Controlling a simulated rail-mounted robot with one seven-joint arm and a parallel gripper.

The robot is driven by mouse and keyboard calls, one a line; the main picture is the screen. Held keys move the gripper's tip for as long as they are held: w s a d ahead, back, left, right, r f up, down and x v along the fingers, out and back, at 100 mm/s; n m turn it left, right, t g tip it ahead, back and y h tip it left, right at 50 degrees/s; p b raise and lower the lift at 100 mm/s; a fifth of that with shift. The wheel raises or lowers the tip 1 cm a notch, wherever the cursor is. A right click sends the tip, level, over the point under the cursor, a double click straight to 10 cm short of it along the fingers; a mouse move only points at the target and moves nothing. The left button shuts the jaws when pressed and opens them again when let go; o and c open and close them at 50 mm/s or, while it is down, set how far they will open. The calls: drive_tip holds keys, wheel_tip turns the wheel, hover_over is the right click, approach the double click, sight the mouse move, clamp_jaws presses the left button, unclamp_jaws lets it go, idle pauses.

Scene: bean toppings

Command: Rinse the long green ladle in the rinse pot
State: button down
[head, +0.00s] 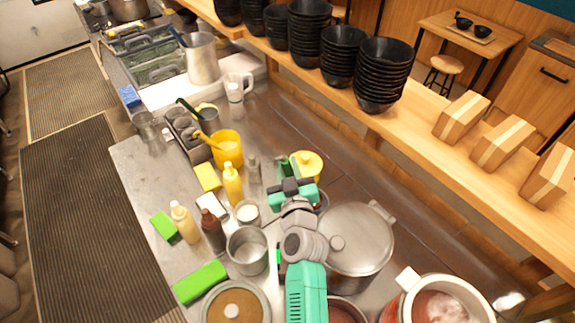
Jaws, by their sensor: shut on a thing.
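My gripper (292,187) is at the end of my teal arm, over the middle of the steel counter. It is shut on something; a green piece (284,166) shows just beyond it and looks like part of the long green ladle. The rest of that ladle is hidden by my gripper and arm. I cannot tell for sure which vessel is the rinse pot. An open steel pot (247,251) stands left of my arm, and a large lidded pot (362,238) stands right of it. Another dark green handle (187,106) leans out of a steel container farther back.
Squeeze bottles (233,187), a yellow tub (227,150) and a green block (200,282) crowd the left. A yellow lidded jar (307,165) is close to my gripper. A pot of reddish food (438,305) stands front right. A shelf with black bowls (385,70) runs behind.

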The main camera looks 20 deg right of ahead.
drive_tip(key=shift+f+b, duration=2.5)
drive_tip(key=shift+f, duration=1.1)
wheel_tip(320, 180, up, 4)
drive_tip(key=p, duration=0.3)
drive_tip(key=shift+r, duration=0.25)
wheel_tip(320, 180, down, 4)
drive_tip(key=b, duration=0.4)
drive_tip(key=shift+f, duration=0.2)
